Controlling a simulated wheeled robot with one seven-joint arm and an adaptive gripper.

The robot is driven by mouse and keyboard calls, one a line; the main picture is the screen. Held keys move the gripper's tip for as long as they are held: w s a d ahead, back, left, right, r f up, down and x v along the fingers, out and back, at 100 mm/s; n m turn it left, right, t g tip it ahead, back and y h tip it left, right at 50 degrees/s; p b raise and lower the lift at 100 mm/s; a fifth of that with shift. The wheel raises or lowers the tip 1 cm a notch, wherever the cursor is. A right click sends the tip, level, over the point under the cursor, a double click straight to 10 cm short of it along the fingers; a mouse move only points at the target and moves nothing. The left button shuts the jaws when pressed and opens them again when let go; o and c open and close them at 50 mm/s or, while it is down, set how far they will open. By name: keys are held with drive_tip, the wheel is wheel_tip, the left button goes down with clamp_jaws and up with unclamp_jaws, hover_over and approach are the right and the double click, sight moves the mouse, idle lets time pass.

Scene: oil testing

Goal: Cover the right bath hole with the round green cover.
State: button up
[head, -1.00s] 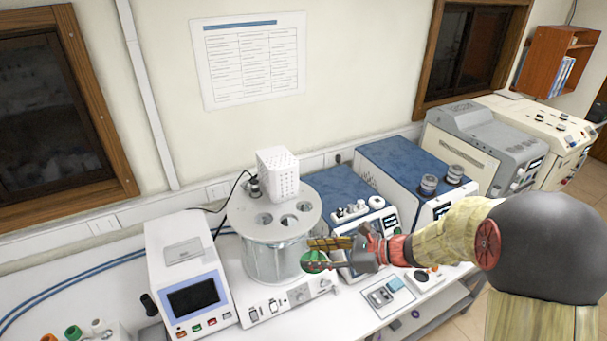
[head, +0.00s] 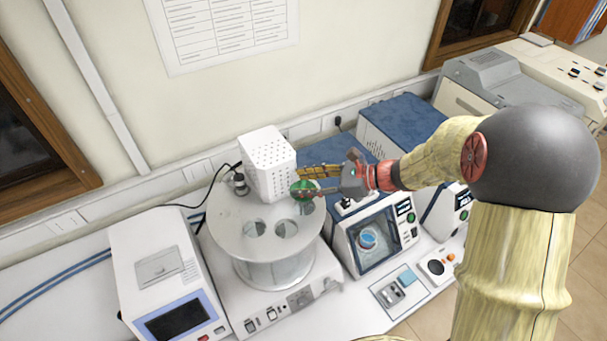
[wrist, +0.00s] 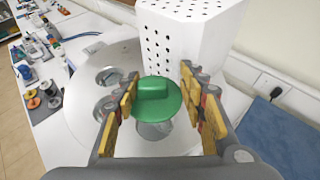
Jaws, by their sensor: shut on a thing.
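The round green cover (head: 302,190) has a raised grip bar on top, seen in the wrist view (wrist: 158,97). My gripper (head: 297,183) is shut on it, with one finger on each side in the wrist view (wrist: 162,103). The bath (head: 225,227) is a glass vessel with a round grey lid. The lid's left hole (head: 255,229) and middle hole (head: 286,228) are uncovered. The right hole (head: 307,208) is partly hidden beneath the cover; its near part shows in the wrist view (wrist: 153,131). I cannot tell whether the cover touches the lid.
A white perforated box (head: 267,165) stands on the lid close behind the cover. A white instrument with a screen (head: 165,275) is left of the bath. A blue-topped instrument (head: 372,245) stands to the right, under my arm.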

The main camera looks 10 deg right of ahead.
sight(305, 198)
drive_tip(key=shift+s+f+b, duration=0.2)
drive_tip(key=shift+f+b, duration=0.2)
drive_tip(key=shift+f, duration=0.2)
drive_tip(key=shift+w+f+b, duration=0.15)
drive_tip(key=shift+f+b, duration=0.45)
drive_tip(key=shift+f, duration=0.3)
drive_tip(key=shift+f+b, duration=0.85)
drive_tip(key=shift+f, duration=0.35)
drive_tip(key=shift+d+f, duration=0.1)
drive_tip(key=shift+f, duration=0.2)
drive_tip(key=shift+r, duration=0.3)
drive_tip(key=shift+r+p, duration=0.3)
drive_tip(key=shift+r, duration=0.05)
drive_tip(key=shift+f, duration=0.4)
idle(1.4)
drive_tip(key=shift+r, duration=0.35)
drive_tip(key=shift+r, duration=0.25)
